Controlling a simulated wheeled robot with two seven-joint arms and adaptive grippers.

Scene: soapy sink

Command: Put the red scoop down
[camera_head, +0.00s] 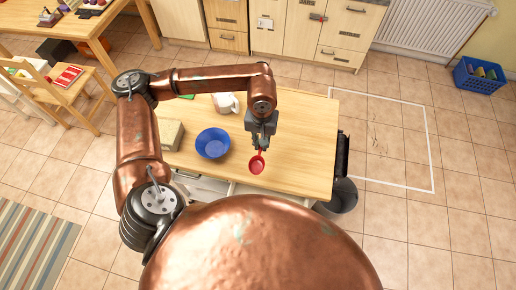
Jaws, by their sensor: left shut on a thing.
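The red scoop (257,164) is near the middle of the wooden counter (305,150), at my left gripper (261,143). My left gripper points down and is shut on the scoop's handle, which is mostly hidden by the fingers. The round red bowl of the scoop shows just below the fingertips, toward me. I cannot tell whether the scoop touches the counter or hangs a little above it. My right gripper is not in view.
A blue bowl (213,143) stands left of the scoop. A beige block (170,134) is farther left, and a white mug (226,103) is behind the bowl. The counter's right side is clear. A dark bin (343,196) stands at its front right corner.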

